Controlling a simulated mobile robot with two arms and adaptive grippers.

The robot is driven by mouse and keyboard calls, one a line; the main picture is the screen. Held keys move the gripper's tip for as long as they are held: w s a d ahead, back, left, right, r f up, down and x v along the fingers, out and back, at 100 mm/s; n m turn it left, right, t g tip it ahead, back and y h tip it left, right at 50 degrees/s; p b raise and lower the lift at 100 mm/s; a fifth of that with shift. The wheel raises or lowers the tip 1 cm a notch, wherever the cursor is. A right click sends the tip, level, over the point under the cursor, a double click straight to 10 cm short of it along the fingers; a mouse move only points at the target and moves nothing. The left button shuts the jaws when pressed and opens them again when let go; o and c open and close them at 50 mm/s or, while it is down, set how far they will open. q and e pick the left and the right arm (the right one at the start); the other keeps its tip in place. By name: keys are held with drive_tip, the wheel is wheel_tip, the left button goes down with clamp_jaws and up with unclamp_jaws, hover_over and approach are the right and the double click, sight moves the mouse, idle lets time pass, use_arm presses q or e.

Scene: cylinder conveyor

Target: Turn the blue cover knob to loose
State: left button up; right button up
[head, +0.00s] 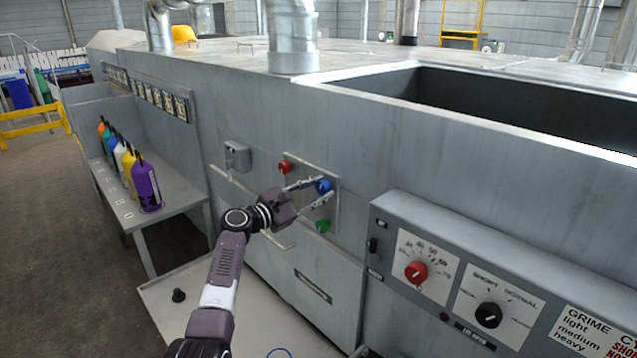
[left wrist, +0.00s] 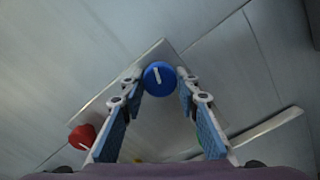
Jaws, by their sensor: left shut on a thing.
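The blue cover knob (head: 323,186) is on a square plate on the grey machine's front, between a red knob (head: 285,168) above left and a green knob (head: 322,226) below. My left gripper (head: 322,190) reaches it from the left, with its fingers around the knob. In the left wrist view the blue knob (left wrist: 159,78) sits between the fingertips of my left gripper (left wrist: 160,84). A white mark runs along the knob's face, nearly upright in that view and tilted slightly. The red knob also shows there (left wrist: 82,136). My right gripper is not in view.
A control panel with a red dial (head: 416,272) and a black dial (head: 488,315) juts out at the right. A side table (head: 168,218) with several coloured bottles stands at the left. A handle bar (head: 278,240) lies below my gripper.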

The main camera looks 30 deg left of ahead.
use_arm(q)
drive_tip(key=shift+n+p, duration=0.8)
drive_tip(key=shift+n, duration=0.4)
drive_tip(key=shift+f+n, duration=0.1)
drive_tip(key=shift+n, duration=0.2)
drive_tip(key=o, duration=1.2)
drive_tip(key=shift+c, duration=0.2)
drive_tip(key=v, duration=1.2)
